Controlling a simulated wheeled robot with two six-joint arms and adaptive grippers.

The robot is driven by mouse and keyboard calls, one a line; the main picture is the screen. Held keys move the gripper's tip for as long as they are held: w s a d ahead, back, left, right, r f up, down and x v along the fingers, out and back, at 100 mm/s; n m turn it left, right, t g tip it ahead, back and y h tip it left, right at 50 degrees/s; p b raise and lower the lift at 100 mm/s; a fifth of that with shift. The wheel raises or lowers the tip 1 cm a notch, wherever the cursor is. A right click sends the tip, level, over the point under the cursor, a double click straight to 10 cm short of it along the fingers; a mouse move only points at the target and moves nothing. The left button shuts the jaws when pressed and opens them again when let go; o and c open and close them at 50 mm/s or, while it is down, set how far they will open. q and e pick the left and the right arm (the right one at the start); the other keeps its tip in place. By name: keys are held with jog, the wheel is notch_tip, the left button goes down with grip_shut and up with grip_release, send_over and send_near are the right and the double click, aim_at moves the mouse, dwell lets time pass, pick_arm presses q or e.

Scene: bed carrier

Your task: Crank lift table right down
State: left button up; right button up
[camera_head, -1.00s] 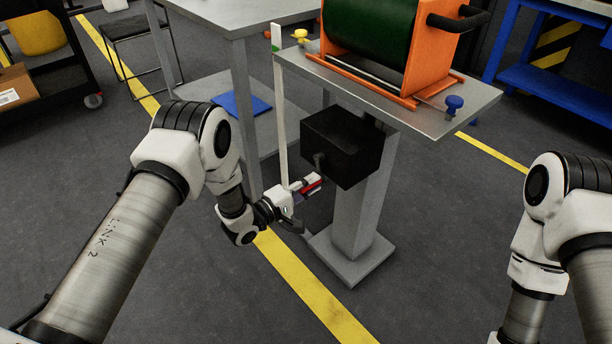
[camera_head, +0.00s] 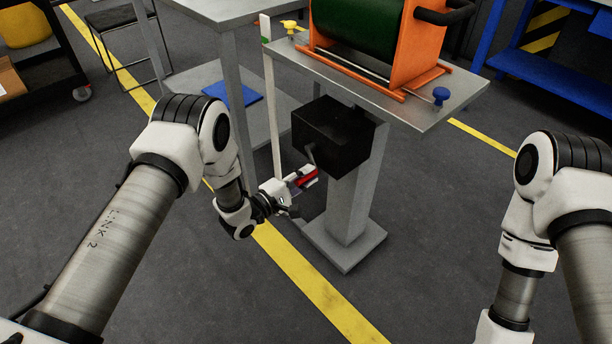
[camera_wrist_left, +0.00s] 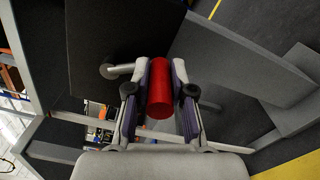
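The lift table (camera_head: 440,108) is a grey top on a square column, with a black crank box (camera_head: 336,137) under it. A small grey crank arm (camera_head: 311,154) comes off the box front and also shows in the wrist view (camera_wrist_left: 122,69). Its red handle (camera_wrist_left: 160,88) lies between the fingers of my left gripper (camera_wrist_left: 161,72), pads against both sides. In the head view the left gripper (camera_head: 301,181) is at the box's lower left. My right arm is at the right edge; its gripper is out of view.
An orange frame (camera_head: 408,60) with a green drum stands on the lift table. A taller grey table (camera_head: 215,12) with a blue sheet (camera_head: 232,93) on its lower shelf is close at left. A blue bench (camera_head: 560,80) is at right. The floor in front is clear.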

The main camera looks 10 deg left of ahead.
pick_arm(q)
jog(key=o, duration=0.4)
jog(key=v, duration=1.2)
